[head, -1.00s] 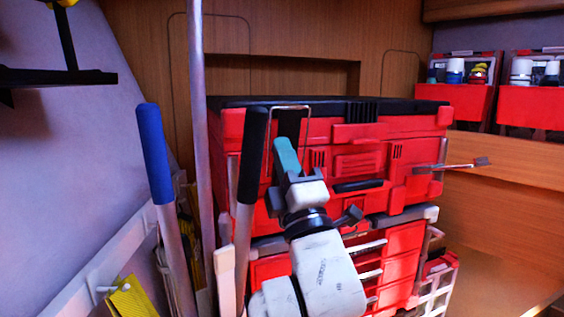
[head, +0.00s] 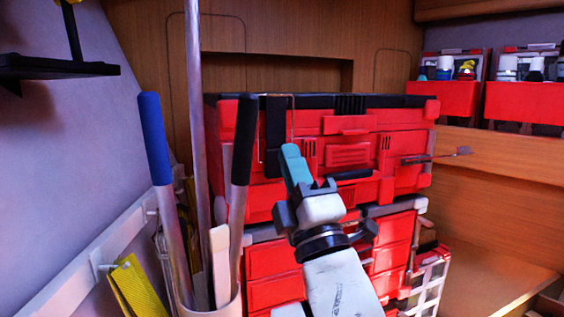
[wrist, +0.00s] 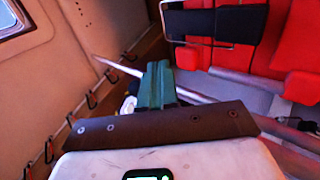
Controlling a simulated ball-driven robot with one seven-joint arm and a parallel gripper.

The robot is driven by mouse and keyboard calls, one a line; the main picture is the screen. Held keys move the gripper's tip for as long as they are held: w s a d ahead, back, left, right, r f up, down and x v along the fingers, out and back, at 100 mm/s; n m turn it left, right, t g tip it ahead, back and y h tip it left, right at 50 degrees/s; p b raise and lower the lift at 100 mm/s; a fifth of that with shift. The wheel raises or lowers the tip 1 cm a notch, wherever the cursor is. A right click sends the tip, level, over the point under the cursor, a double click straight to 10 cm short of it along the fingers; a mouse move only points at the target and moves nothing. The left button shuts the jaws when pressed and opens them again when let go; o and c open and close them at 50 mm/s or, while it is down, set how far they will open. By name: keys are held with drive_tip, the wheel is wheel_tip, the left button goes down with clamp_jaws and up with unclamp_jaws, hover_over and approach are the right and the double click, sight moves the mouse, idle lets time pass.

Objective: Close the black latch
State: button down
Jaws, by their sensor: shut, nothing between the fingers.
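The black latch (head: 274,137) is an upright dark strip with a thin wire loop beside it, on the front left of a red toolbox (head: 400,122). In the wrist view, the latch appears as a black plate (wrist: 215,22) with the thin frame around it. I cannot tell whether it is fastened. My gripper (head: 289,150) has teal fingers that are shut with nothing between them. In the head view its tips overlap the area just below and right of the latch. In the wrist view the fingers (wrist: 156,72) point left of the black plate, with a gap between.
A black-handled pole (head: 244,140) and a blue-handled pole (head: 153,140) stand in a pale holder left of the toolbox. A tall grey pole (head: 195,120) rises behind them. A thin tool (head: 437,157) sticks out at the right. Red bins (head: 443,100) sit on a back shelf.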

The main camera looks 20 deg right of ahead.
drive_tip(key=s+f+b, duration=0.1)
drive_tip(key=s, duration=0.5)
drive_tip(key=shift+f, duration=0.15)
